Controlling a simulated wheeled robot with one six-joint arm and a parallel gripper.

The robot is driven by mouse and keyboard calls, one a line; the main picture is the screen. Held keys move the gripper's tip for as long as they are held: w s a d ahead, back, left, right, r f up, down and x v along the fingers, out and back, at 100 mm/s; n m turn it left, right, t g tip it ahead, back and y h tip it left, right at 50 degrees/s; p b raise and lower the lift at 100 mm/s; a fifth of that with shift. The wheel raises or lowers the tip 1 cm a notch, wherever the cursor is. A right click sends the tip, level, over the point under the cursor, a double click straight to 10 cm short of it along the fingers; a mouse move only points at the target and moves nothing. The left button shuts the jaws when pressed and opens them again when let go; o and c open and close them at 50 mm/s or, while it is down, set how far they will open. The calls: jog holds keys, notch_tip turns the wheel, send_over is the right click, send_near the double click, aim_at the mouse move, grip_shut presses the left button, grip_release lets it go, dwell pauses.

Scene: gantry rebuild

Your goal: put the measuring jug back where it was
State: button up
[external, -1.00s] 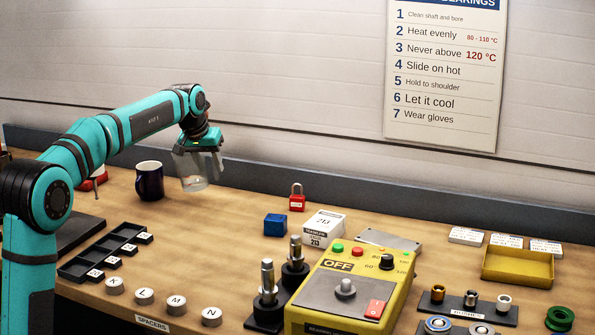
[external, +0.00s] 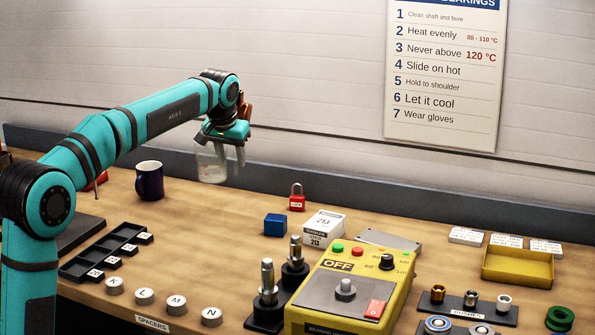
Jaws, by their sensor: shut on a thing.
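The measuring jug (external: 209,166) is a clear, see-through vessel hanging under my gripper (external: 229,160) in the external view. My gripper is shut on it and points down over the back of the bench, right of the dark blue mug. The jug looks upright and appears to be above the bench top. Part of its upper side is hidden by the gripper fingers, and I cannot tell exactly where they grip it.
A dark blue mug (external: 149,180) stands left of the jug. A blue block (external: 275,225), a red padlock (external: 297,198) and a white box (external: 323,228) stand to the right. A yellow heater (external: 350,292) is in front. Bare bench (external: 215,235) lies below the jug.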

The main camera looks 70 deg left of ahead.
jog(key=shift+d+f, duration=0.15)
jog(key=shift+f, duration=2.25)
jog(key=shift+d+f, duration=0.1)
jog(key=shift+f, duration=2.25)
jog(key=shift+f, duration=0.1)
jog(key=o, duration=1.3)
jog(key=v, duration=1.2)
